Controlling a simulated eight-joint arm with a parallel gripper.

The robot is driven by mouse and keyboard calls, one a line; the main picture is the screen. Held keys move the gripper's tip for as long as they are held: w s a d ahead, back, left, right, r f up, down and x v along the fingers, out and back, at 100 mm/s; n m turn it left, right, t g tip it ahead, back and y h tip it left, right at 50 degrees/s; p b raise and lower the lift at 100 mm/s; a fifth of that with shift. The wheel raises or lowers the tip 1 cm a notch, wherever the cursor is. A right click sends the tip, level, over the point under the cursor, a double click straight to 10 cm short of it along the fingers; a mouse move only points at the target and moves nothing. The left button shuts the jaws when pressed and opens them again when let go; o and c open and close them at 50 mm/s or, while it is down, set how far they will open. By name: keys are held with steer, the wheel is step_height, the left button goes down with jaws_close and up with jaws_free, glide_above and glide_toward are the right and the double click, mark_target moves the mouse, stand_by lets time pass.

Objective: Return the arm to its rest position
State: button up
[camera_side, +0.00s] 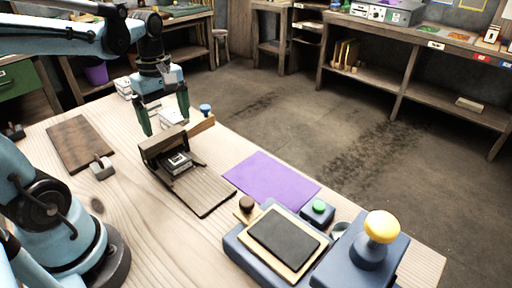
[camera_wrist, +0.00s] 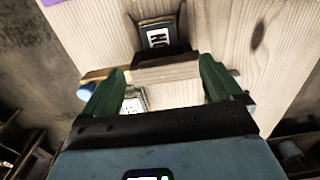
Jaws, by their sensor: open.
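My gripper (camera_side: 167,114) hangs with its green fingers pointing down above the far edge of the table, behind the dark wooden mould frame (camera_side: 160,143). The fingers stand apart with nothing gripped between them, and the wrist view shows them spread too (camera_wrist: 160,92). Under the mould frame, on a brown board (camera_side: 204,190), lies a small block with dark lettering (camera_side: 179,161). The lettered block also shows in the wrist view (camera_wrist: 158,36). A pale lettered piece (camera_wrist: 133,103) lies below and between the fingers in the wrist view.
A purple sheet (camera_side: 272,182), a blue tray with a black pad (camera_side: 283,238), a green button (camera_side: 318,207) and a yellow knob (camera_side: 381,227) stand to the right. A brown board (camera_side: 80,144) lies at left. A blue knob (camera_side: 205,109) is close right of my gripper.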

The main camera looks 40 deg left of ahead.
steer(key=shift+r, duration=0.15)
steer(key=w+d+m+t, duration=0.1)
steer(key=d+m+t, duration=0.6)
steer(key=m, duration=1.1)
steer(key=d, duration=0.3)
steer(key=shift+d+f, duration=0.2)
steer(key=shift+f, duration=0.1)
